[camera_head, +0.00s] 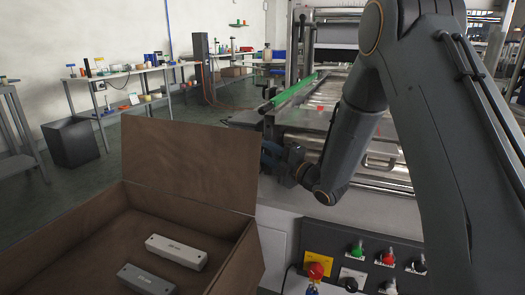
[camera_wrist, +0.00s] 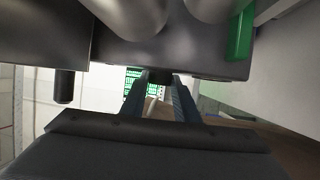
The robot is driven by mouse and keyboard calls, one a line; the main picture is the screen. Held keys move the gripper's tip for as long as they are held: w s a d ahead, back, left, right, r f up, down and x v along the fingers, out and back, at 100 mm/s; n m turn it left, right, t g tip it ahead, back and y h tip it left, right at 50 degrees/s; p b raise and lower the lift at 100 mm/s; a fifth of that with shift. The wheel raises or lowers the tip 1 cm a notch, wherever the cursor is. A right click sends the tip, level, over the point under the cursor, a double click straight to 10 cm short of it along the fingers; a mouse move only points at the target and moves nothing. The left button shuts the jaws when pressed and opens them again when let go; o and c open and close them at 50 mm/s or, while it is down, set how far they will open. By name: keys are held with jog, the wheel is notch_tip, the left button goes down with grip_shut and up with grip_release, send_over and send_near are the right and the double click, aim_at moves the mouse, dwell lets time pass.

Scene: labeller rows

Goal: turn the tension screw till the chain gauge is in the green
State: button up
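My gripper (camera_head: 270,155) is at the side of the machine, just behind the raised cardboard flap, which hides part of it. In the wrist view, its two blue-grey fingers (camera_wrist: 160,82) stand apart. A small dark stub (camera_wrist: 160,76) under the machine's dark housing shows between their tips. I cannot tell whether the fingers touch it or whether it is the tension screw. A thin pale rod shows lower between the fingers. The chain gauge cannot be made out in either view.
An open cardboard box (camera_head: 238,265) with two small bars stands in front. A control panel (camera_head: 370,262) with several knobs is on the machine's front at lower right. A green rail (camera_head: 288,92) runs along the machine. Dark rounded parts (camera_wrist: 135,15) crowd the top of the wrist view.

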jog(key=c, duration=0.5)
jog(key=shift+f+m+t+y+b, duration=0.3)
jog(key=shift+m+t+y+b, duration=0.55)
jog(key=shift+b, duration=1.35)
jog(key=shift+t, duration=0.25)
jog(key=o, duration=1.1)
jog(key=shift+c, duration=0.2)
jog(key=v, duration=0.7)
jog(key=shift+s+d+p, duration=0.25)
jog(key=shift+p, duration=0.2)
jog(key=shift+f, duration=0.1)
